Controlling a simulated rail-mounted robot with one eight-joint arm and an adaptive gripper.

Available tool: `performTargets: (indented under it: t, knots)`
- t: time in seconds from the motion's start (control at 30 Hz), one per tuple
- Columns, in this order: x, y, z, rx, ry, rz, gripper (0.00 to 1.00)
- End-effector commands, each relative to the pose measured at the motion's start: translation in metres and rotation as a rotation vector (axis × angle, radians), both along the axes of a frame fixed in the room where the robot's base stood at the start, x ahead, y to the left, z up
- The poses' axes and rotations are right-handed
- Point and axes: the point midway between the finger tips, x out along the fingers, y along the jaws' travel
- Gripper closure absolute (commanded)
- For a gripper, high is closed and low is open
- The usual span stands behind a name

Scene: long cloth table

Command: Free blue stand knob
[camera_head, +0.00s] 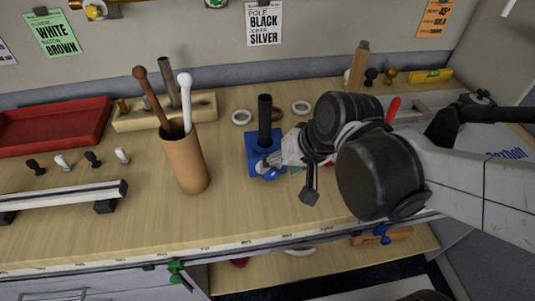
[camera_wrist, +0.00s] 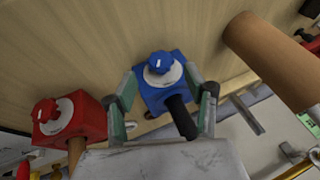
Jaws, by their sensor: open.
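The blue stand (camera_head: 253,143) stands on the table with a black pole (camera_head: 265,112) upright in it. In the wrist view the blue stand (camera_wrist: 150,97) shows its blue knob (camera_wrist: 160,63) on a white dial, with the black pole (camera_wrist: 182,118) nearer my wrist. My gripper (camera_wrist: 163,70) is open, its fingers to either side of the knob and dial; I cannot tell whether they touch.
In the wrist view a red stand (camera_wrist: 86,122) with a red knob (camera_wrist: 45,110) is close on the left. A brown cup (camera_head: 186,165) with two sticks stands left of the blue stand. White rings (camera_head: 301,107) lie behind. A red tray (camera_head: 50,142) is far left.

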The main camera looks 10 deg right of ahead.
Motion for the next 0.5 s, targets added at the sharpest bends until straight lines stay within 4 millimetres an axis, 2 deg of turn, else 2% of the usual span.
performTargets:
  t: [0.2, 0.5]
  knots:
    - [0.01, 0.008, -0.025, 0.0, 0.0, 0.001, 0.51]
    - [0.02, 0.015, -0.047, 0.0, 0.0, 0.001, 0.51]
